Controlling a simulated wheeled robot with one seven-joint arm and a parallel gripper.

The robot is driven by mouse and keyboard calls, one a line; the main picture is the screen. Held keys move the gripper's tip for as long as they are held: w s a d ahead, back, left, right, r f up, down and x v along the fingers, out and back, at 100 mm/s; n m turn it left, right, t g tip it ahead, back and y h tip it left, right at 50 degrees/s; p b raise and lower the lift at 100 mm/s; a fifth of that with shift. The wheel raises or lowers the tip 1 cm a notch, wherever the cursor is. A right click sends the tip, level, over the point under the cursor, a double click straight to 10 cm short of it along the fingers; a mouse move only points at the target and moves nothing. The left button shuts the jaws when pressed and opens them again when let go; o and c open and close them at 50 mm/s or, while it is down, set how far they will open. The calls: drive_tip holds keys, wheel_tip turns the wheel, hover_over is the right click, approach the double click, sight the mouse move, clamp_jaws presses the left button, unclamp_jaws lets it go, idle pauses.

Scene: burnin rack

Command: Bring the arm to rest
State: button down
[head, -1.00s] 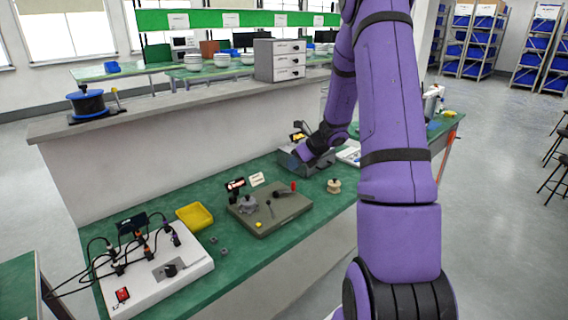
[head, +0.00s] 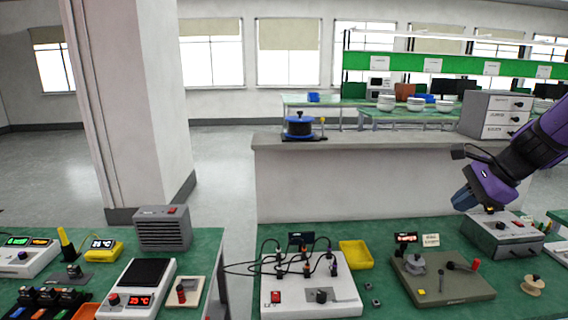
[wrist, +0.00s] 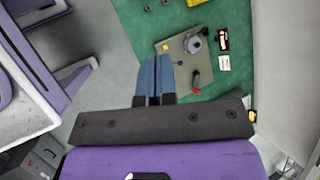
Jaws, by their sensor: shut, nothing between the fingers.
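My purple arm reaches in from the right edge of the head view. My gripper (head: 462,200) hangs at the right, above the bench, with its blue fingers together and nothing in them. In the wrist view my gripper (wrist: 153,62) shows its two blue fingers side by side, pointing toward the bench edge. The fingers are apart from the olive fixture plate below. The rest of my arm is outside the head view.
The olive plate (head: 450,286) with knobs and levers, a yellow tray (head: 355,254), a white cable panel (head: 315,297) and a grey box (head: 503,238) occupy the green bench. A low wall (head: 380,175) stands behind. A second bench is at left, with a pillar (head: 130,110) behind it.

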drive_tip(key=s+a+r+n+h, duration=0.1)
drive_tip(key=s+a+r+n, duration=0.1)
drive_tip(key=s+n, duration=0.4)
drive_tip(key=s+a+r+n+h, duration=0.2)
drive_tip(key=s+a+r+n, duration=0.1)
drive_tip(key=s+n, duration=0.3)
drive_tip(key=s+a+r+n+h, duration=0.1)
drive_tip(key=s+a+r+n, duration=0.2)
drive_tip(key=s+n, duration=0.3)
drive_tip(key=s, duration=0.4)
drive_tip(key=shift+a+r+n+t+h, duration=0.25)
drive_tip(key=shift+n+t+h, duration=0.05)
drive_tip(key=shift+n, duration=0.1)
